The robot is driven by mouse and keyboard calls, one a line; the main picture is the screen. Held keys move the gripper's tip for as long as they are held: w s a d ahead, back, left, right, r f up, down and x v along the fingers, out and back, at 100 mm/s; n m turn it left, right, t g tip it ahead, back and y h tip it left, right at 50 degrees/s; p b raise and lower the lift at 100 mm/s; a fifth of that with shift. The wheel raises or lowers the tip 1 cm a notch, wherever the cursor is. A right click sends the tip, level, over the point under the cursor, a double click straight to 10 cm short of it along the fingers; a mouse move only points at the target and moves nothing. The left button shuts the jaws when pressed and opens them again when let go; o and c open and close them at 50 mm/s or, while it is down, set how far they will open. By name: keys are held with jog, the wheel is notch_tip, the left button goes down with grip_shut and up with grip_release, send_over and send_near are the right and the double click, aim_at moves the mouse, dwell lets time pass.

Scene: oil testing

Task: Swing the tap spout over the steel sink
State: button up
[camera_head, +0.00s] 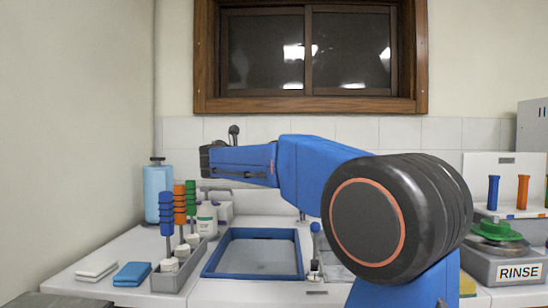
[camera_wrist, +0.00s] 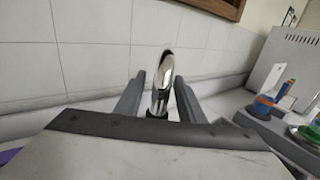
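A polished chrome spout (camera_wrist: 162,75) stands in the middle of the wrist view. My gripper (camera_wrist: 160,84) is open, with one grey finger on each side of the spout and a narrow gap on each side visible. In the head view my blue arm crosses the middle and hides the spout; I cannot make out the gripper's fingers there. A strip of grey metal (camera_head: 336,271), which looks like the steel sink, shows right of the blue-rimmed basin, mostly hidden behind my arm. A blue-knobbed upright piece (camera_head: 315,229) stands between the two.
The blue-rimmed basin (camera_head: 212,268) lies left of centre. A grey rack (camera_head: 172,280) holds several coloured-handled brushes left of it. A blue bottle (camera_head: 158,190) and folded cloths (camera_head: 132,273) are farther left. The RINSE station (camera_head: 517,272) is right. The tiled wall is close behind.

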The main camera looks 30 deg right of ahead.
jog(key=shift+w+d, duration=0.1)
jog(key=shift+d, duration=0.2)
jog(key=shift+c, duration=0.4)
grip_shut()
